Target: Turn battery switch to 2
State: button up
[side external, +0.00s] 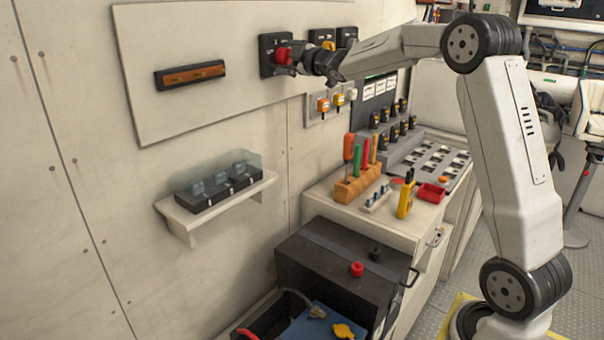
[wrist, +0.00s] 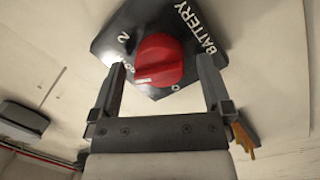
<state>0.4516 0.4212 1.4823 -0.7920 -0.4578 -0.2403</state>
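The battery switch is a red knob (side external: 283,56) on a black plate (side external: 267,43) on the wall panel. In the wrist view the red knob (wrist: 160,52) sits on the tilted plate (wrist: 120,20), which reads BATTERY and has a "2" left of the knob. A small pale mark on the knob faces the lower left, away from the "2". My gripper (wrist: 161,64) is open, with one finger on each side of the knob and visible gaps. In the side view my gripper (side external: 300,60) is right at the knob and partly covers the plate.
Orange switches (side external: 323,104) are mounted below. A brown-fronted bar (side external: 190,75) is left on the panel. A shelf (side external: 215,208) and a tool block (side external: 358,186) are lower down.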

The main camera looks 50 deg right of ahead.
jog(key=c, duration=1.2)
jog(key=shift+m, duration=0.6)
jog(key=m, duration=0.3)
jog(key=shift+g, duration=0.3)
jog(key=shift+m+y, duration=0.6)
jog(key=shift+m, duration=1.7)
jog(key=o, duration=1.2)
jog(key=shift+r, duration=0.1)
jog(key=shift+o, duration=0.2)
jog(key=shift+s, duration=0.1)
